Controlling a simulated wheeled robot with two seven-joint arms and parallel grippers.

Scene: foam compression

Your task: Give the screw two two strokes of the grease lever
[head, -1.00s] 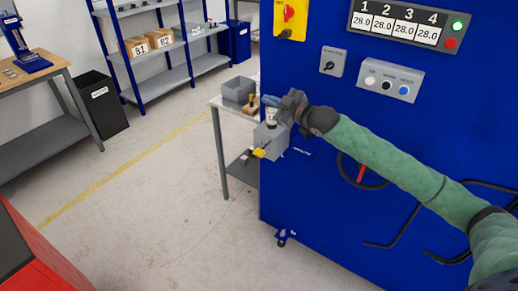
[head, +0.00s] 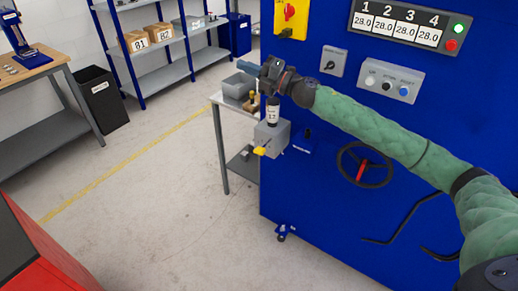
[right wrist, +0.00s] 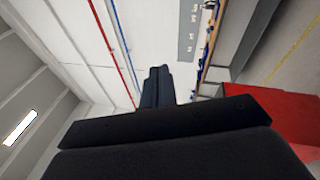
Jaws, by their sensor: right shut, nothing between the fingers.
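The grease unit is a grey box (head: 272,137) on the left edge of the blue machine, with a dark labelled cylinder (head: 273,111) standing on it. A yellow-tipped lever (head: 261,151) sticks out at its lower left. My right gripper (head: 246,67) is above and left of the cylinder, pointing left, apart from the lever. Its fingers are together and empty, as the right wrist view (right wrist: 157,87) also shows. Which screw the unit serves cannot be read. My left gripper is not in view.
The blue machine (head: 330,215) fills the right, with a numbered display (head: 399,24) reading 28.0 four times, a knob box (head: 334,62), a button box (head: 390,82) and a handwheel (head: 347,158). A small table (head: 222,101) stands behind. The floor at left centre is clear.

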